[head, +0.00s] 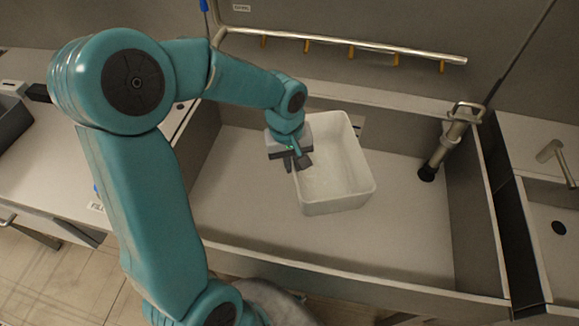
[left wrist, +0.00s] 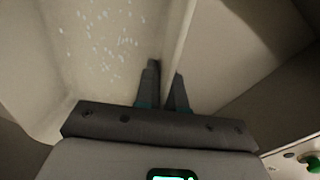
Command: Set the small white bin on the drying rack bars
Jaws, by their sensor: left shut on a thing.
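The small white bin (head: 345,165) is upright, open at the top, inside a wide grey basin (head: 400,215). My left gripper (head: 300,164) reaches in from above and is shut on the bin's left wall at the rim. In the left wrist view the two fingers of my left gripper (left wrist: 163,88) stand on either side of the bin's thin wall (left wrist: 180,35), with its speckled inside at the left. I cannot tell whether the bin touches the basin floor. My right gripper does not show.
A metal rail (head: 340,44) with several orange hooks runs along the back wall. A metal faucet (head: 450,140) stands at the basin's right end. Another sink (head: 555,225) lies further right. A dark grey container (head: 12,120) is at the far left. The basin floor right of the bin is clear.

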